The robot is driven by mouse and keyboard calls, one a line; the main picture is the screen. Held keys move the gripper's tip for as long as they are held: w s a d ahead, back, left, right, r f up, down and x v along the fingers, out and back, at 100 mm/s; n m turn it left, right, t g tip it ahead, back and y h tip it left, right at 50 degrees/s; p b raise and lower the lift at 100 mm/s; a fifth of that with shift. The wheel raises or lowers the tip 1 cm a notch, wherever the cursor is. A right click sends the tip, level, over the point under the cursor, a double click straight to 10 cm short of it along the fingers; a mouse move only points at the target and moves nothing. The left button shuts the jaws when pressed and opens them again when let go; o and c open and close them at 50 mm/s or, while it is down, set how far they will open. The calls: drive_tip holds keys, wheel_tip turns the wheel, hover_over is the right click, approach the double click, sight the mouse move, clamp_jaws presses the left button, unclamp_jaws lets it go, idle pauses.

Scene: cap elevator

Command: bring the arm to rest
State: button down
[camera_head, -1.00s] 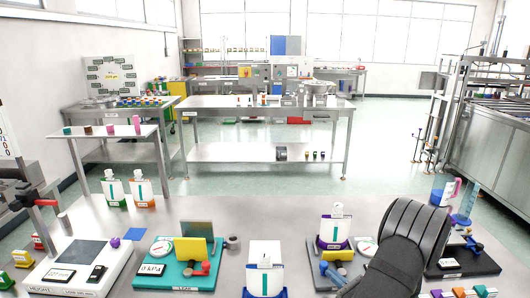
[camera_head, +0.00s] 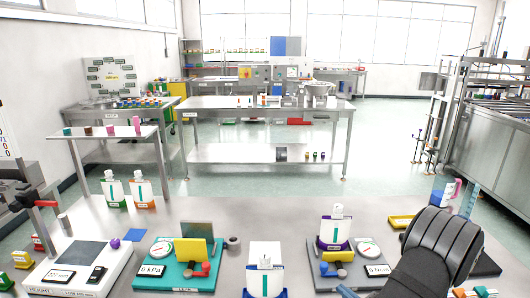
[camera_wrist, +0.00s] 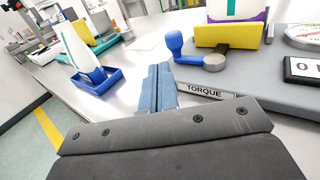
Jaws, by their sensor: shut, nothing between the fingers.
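My gripper's two blue fingers (camera_wrist: 158,88) are pressed together in the wrist view, with nothing between them. They are over bare bench, between a blue tray (camera_wrist: 104,83) with a white bottle (camera_wrist: 82,45) and the grey board labelled TORQUE (camera_wrist: 250,98). In the head view only a bit of blue finger (camera_head: 346,291) shows at the bottom edge. My black arm rises at the right of that view and hides part of the bench behind it.
The torque board (camera_head: 320,283) carries a bottle (camera_head: 335,228), a yellow block (camera_head: 337,256) and a dial (camera_head: 369,249). The teal board (camera_head: 165,280), a white scale (camera_head: 75,268) and two bottles stand to the left. A yellow tray (camera_head: 400,222) and a jug (camera_head: 447,192) are near my arm.

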sight(324, 270)
drive_tip(key=s+a+v, duration=0.1)
drive_tip(key=v, duration=0.6)
drive_tip(key=x, duration=0.4)
drive_tip(key=w+d+x, duration=0.1)
drive_tip(key=x, duration=0.4)
drive_tip(key=d+x, duration=0.1)
drive_tip(key=x, duration=0.4)
drive_tip(key=shift+w, duration=0.45)
drive_tip(key=v, duration=1.5)
drive_tip(key=shift+d, duration=0.4)
drive_tip(key=a, duration=0.3)
drive_tip(key=a+m+t+h, duration=0.1)
drive_tip(key=a, duration=0.1)
drive_tip(key=a+m+t+h, duration=0.1)
drive_tip(key=a, duration=0.2)
drive_tip(key=shift+w+a+r, duration=0.1)
drive_tip(key=shift+w+a, duration=0.2)
drive_tip(key=shift+a, duration=0.05)
drive_tip(key=shift+w+a+m+h, duration=0.3)
drive_tip(key=shift+a+h, duration=0.25)
drive_tip(key=shift+a, duration=0.45)
drive_tip(key=shift+w+a+m+h, duration=0.15)
drive_tip(key=shift+a+m+h, duration=0.15)
drive_tip(key=shift+a+h, duration=0.5)
drive_tip(key=shift+w+a+m+h, duration=0.25)
drive_tip(key=shift+a+m+h, duration=0.1)
drive_tip(key=shift+a, duration=0.8)
drive_tip(key=shift+s, duration=0.1)
